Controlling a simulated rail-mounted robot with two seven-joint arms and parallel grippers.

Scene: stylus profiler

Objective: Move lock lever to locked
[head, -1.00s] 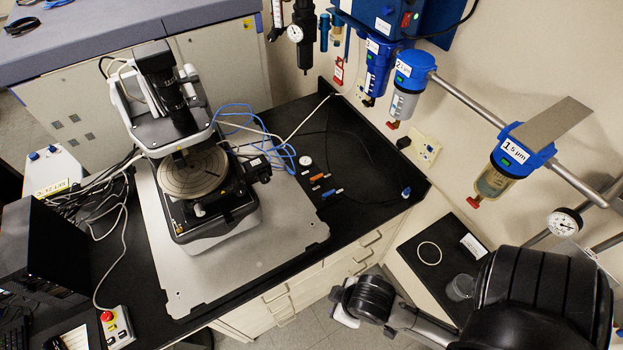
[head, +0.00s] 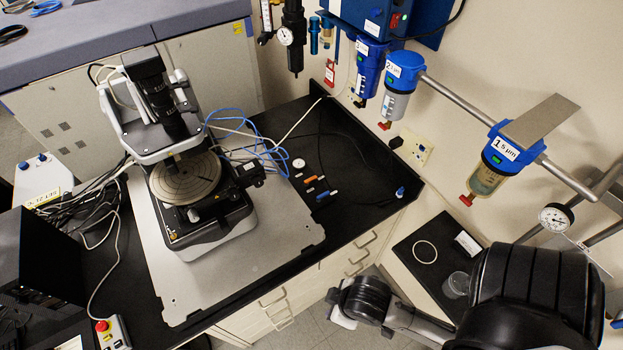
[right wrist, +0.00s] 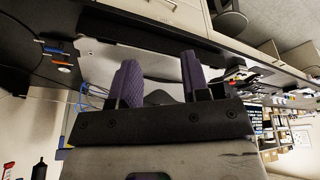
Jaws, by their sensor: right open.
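The stylus profiler (head: 180,150) stands on a light grey plate (head: 270,245) on the black bench, with a round grooved stage (head: 185,178) under its head. I cannot make out for sure which part is the lock lever. Small orange, blue and white pieces (head: 316,180) sit beside a small round gauge (head: 298,163) right of the plate. In the right wrist view, my right gripper (right wrist: 160,82) has its two purple fingers apart with nothing held between them. The grey plate and small coloured pieces (right wrist: 57,52) show beyond it. My left gripper is not in view.
Blue cables (head: 265,140) lie behind the profiler. A red button box (head: 112,332) and a black monitor (head: 45,255) are at the left. Filters on a pipe (head: 455,105) line the right wall. A black side shelf (head: 410,250) is below. The bench's right part is mostly clear.

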